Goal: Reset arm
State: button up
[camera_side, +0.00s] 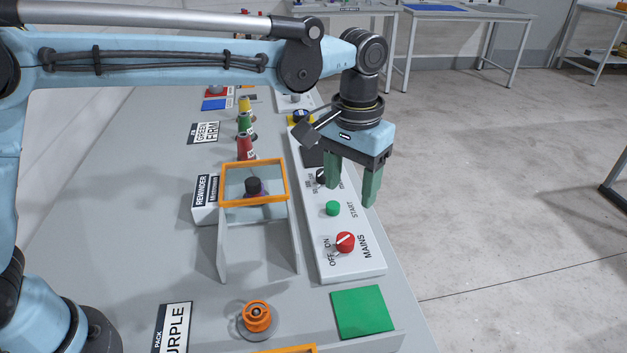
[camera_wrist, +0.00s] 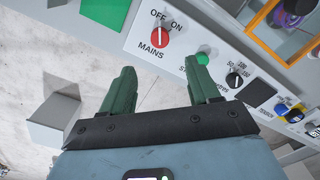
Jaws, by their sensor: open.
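My gripper (camera_side: 352,196) has two green fingers, spread apart with nothing between them. It hangs above the right edge of the white control panel (camera_side: 352,266), pointing down, beside the green START button (camera_side: 333,208). In the wrist view my gripper (camera_wrist: 160,68) shows both fingertips apart. The red MAINS knob (camera_wrist: 159,36) lies just beyond them, and the START button (camera_wrist: 203,54) shows near the right fingertip. The MAINS knob (camera_side: 345,242) has a white pointer mark; I cannot tell its setting surely. My gripper hides part of the panel in the side view.
A clear guard with an orange frame (camera_side: 226,203) stands left of the panel over the rewinder. Yellow, green and red spools (camera_side: 245,146) stand behind it. An orange spool (camera_side: 256,314) and a green square (camera_side: 362,312) are at the front. Open floor (camera_side: 500,200) lies right.

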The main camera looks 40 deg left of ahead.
jog(key=s+a+r+t, duration=0.2)
jog(key=a, duration=0.4)
jog(key=s+a+r+t, duration=0.1)
jog(key=s+a, duration=0.2)
jog(key=a, duration=0.3)
jog(key=s+a+f+n+t, duration=0.1)
jog(key=s+a+f+t, duration=0.3)
jog(key=s+a, duration=0.4)
jog(key=shift+a, duration=0.8)
jog(key=shift+r, duration=0.1)
jog(key=shift+c, duration=0.2)
